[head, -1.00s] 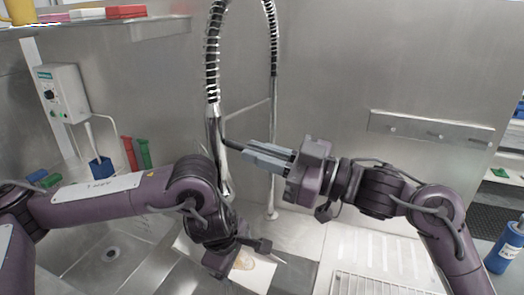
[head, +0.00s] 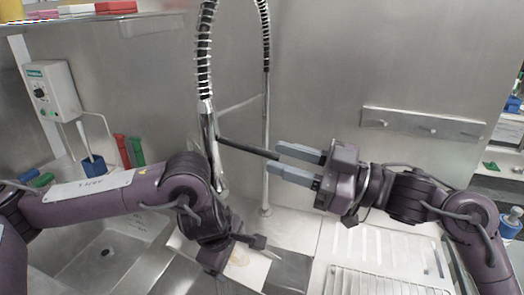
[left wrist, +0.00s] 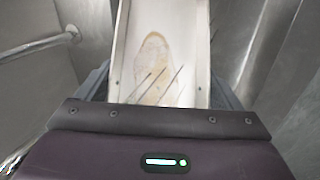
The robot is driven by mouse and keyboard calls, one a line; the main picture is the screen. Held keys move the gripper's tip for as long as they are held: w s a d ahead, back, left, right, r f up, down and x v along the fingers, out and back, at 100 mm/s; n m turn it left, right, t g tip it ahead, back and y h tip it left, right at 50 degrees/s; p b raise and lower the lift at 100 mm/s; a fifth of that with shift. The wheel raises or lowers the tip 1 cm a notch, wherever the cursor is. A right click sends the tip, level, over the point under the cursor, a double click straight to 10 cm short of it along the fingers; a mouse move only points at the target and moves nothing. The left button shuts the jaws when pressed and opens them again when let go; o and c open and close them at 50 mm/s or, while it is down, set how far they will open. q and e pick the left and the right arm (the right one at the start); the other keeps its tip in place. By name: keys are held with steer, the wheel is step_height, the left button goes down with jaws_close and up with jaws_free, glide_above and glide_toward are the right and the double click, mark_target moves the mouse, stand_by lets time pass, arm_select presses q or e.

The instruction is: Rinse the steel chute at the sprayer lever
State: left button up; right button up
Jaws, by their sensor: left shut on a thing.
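The steel chute (head: 250,272) is held low over the sink area in the head view, partly hidden by my left arm. In the left wrist view the chute (left wrist: 190,35) runs away between my fingers, with a brownish stain and thin dark lines on its inner face. My left gripper (head: 238,254) is shut on the chute. The black sprayer lever (head: 245,148) sticks out to the right from the sprayer pipe (head: 210,135). My right gripper (head: 277,160) is open, its two fingers apart, one above and one below the lever's tip.
A sink basin (head: 110,255) with a drain is at the lower left. A wire rack (head: 385,280) lies at the lower right. A control box (head: 48,88) is on the left wall, and a rail with knobs (head: 420,125) is on the back wall.

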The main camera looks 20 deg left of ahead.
steer(key=d, duration=0.6)
steer(key=shift+w+f, duration=0.2)
steer(key=shift+f, duration=0.25)
steer(key=shift+d+r, duration=0.1)
steer(key=shift+r, duration=0.05)
stand_by(0.4)
steer(key=shift+r+p, duration=0.15)
steer(key=shift+p, duration=0.2)
stand_by(0.6)
steer(key=shift+r, duration=0.2)
stand_by(0.4)
